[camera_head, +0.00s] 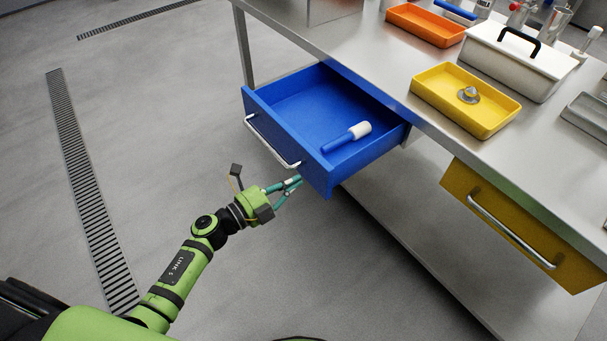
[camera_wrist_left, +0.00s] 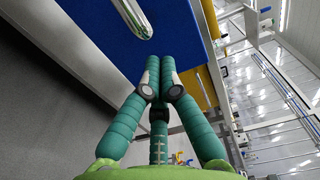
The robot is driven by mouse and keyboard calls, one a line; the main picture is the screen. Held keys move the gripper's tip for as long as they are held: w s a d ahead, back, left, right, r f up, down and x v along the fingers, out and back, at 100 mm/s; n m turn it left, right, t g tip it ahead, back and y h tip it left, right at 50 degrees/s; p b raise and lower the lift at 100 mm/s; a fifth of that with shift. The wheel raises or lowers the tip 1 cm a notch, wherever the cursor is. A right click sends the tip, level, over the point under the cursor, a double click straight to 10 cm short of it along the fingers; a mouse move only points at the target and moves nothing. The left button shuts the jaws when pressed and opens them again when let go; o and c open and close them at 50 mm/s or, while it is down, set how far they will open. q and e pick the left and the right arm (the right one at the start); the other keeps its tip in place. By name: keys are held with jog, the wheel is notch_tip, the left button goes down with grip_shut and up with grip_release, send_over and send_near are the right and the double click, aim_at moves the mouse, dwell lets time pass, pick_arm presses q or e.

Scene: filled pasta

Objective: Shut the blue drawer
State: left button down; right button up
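The blue drawer (camera_head: 322,171) is pulled out from under the steel table, with a silver bar handle (camera_head: 270,143) on its front. A tool with a blue grip and a white end (camera_head: 346,137) lies inside it. In the left wrist view the blue front (camera_wrist_left: 92,22) fills the top, with part of the handle (camera_wrist_left: 135,18). My left gripper (camera_head: 298,181) is at the drawer front's near corner, below the handle's end. In the wrist view its teal fingertips (camera_wrist_left: 160,62) are together with nothing between them. I cannot tell whether they touch the drawer. My right gripper is out of view.
A yellow drawer (camera_head: 520,223) sits to the right under the steel table (camera_head: 380,62). On the tabletop are a yellow tray (camera_head: 440,101), an orange tray (camera_head: 420,24) and a white box (camera_head: 515,62) with a black handle. The grey floor to the left is open.

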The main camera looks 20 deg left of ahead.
aim_at(313, 171)
pick_arm(q)
jog(key=shift+x, duration=1.75)
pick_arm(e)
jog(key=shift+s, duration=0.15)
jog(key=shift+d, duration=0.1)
